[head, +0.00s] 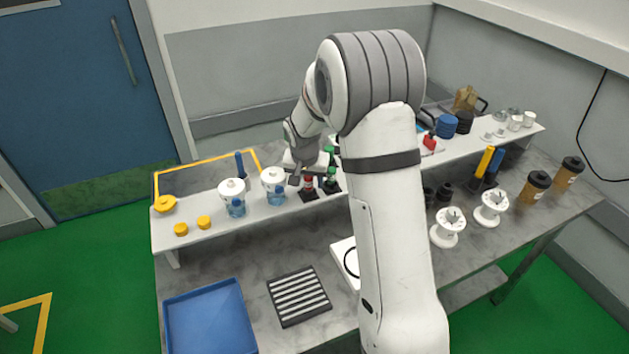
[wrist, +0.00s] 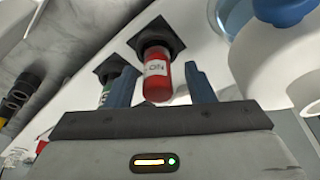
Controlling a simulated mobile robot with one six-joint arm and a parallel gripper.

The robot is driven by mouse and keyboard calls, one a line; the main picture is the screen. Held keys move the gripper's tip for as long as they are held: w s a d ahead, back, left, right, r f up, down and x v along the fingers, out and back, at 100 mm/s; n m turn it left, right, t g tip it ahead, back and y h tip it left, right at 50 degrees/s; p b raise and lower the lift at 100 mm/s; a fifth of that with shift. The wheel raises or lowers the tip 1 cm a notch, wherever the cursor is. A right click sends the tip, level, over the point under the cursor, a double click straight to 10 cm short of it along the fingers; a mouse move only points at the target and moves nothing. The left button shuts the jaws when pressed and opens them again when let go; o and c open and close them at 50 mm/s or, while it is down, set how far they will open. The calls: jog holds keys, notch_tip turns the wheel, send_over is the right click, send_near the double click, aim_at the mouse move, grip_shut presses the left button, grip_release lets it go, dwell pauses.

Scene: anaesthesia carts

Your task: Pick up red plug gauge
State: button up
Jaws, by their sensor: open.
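The red plug gauge (head: 308,184) stands in a black square base (head: 308,195) on the raised white shelf. In the wrist view the red plug gauge (wrist: 157,80), with a white label, shows between the two blue fingers of my gripper (wrist: 160,75). The fingers are apart, with a visible gap on each side of it. In the head view my gripper (head: 308,166) is just above and behind the gauge, partly hidden by my own arm. A green plug gauge (head: 330,184) stands in its own black base just right of the red one.
White-lidded jars with blue contents (head: 273,187) (head: 233,198) stand left of the gauges. In the wrist view a jar (wrist: 265,50) is close on the right, and the green gauge (wrist: 107,92) is close by the left finger. A blue tray (head: 210,320) lies on the lower bench.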

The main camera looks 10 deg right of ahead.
jog(key=shift+c, duration=0.6)
jog(key=c, duration=0.9)
jog(key=shift+r, duration=0.15)
